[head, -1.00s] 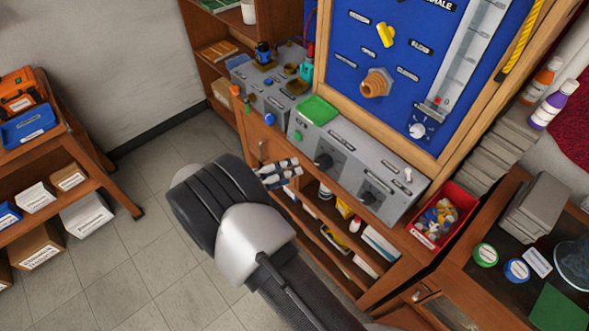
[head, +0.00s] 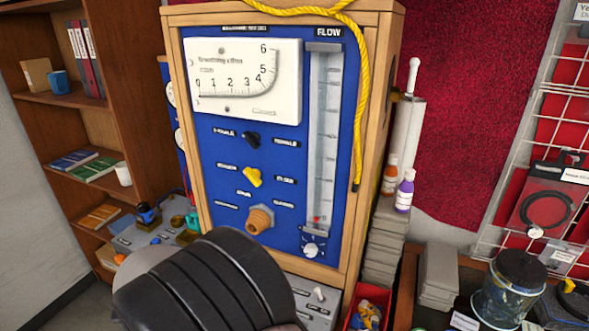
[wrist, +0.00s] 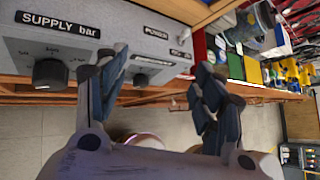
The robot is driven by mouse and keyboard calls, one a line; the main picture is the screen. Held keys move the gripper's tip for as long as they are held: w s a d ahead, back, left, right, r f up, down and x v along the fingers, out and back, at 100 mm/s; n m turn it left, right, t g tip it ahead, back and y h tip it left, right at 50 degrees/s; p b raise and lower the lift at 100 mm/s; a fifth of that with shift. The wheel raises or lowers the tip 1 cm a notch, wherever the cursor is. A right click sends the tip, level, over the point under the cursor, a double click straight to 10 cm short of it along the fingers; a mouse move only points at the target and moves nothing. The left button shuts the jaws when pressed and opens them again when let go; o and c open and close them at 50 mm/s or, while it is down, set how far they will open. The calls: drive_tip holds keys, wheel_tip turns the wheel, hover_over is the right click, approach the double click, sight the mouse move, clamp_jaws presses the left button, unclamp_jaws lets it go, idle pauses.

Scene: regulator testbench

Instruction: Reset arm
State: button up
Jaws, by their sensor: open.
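My gripper (wrist: 158,90) is open and empty in the wrist view, its two blue-padded fingers spread apart in front of the grey control box (wrist: 30,50). The box carries a "SUPPLY bar" label and black knobs (wrist: 50,73). In the head view my arm's dark, ribbed link covers the bottom centre, and the gripper fingers are hidden there. The blue test panel (head: 225,140) stands upright in a wooden frame behind my arm. It has a white gauge, a yellow knob (head: 253,177), a brass fitting (head: 259,219) and a flow tube (head: 322,140).
A red bin (head: 368,308) of small parts stands right of my arm. Two bottles (head: 404,191) sit on grey stacked blocks. A glass jar (head: 510,285) stands at the right. A wooden bookshelf (head: 90,130) is at the left. A yellow rope (head: 365,100) hangs over the panel's frame.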

drive_tip(key=s+d+r+m+g+y, duration=0.2)
drive_tip(key=s+d+r+m, duration=0.25)
drive_tip(key=d+m, duration=0.35)
drive_tip(key=s+d+r+m+g+y, duration=0.25)
drive_tip(key=d+r+m, duration=0.4)
drive_tip(key=d, duration=0.35)
drive_tip(key=s+d+r+m+t+y, duration=0.1)
drive_tip(key=s+d+m+y, duration=0.1)
drive_tip(key=s+m, duration=0.5)
drive_tip(key=s+d+r+m+t+y, duration=0.1)
drive_tip(key=s+d+m+t+y, duration=0.1)
drive_tip(key=s+m, duration=0.5)
drive_tip(key=d+m, duration=0.1)
drive_tip(key=m, duration=0.1)
drive_tip(key=shift+s+d+m, duration=0.25)
drive_tip(key=shift+s+m, duration=0.1)
drive_tip(key=shift+s, duration=0.05)
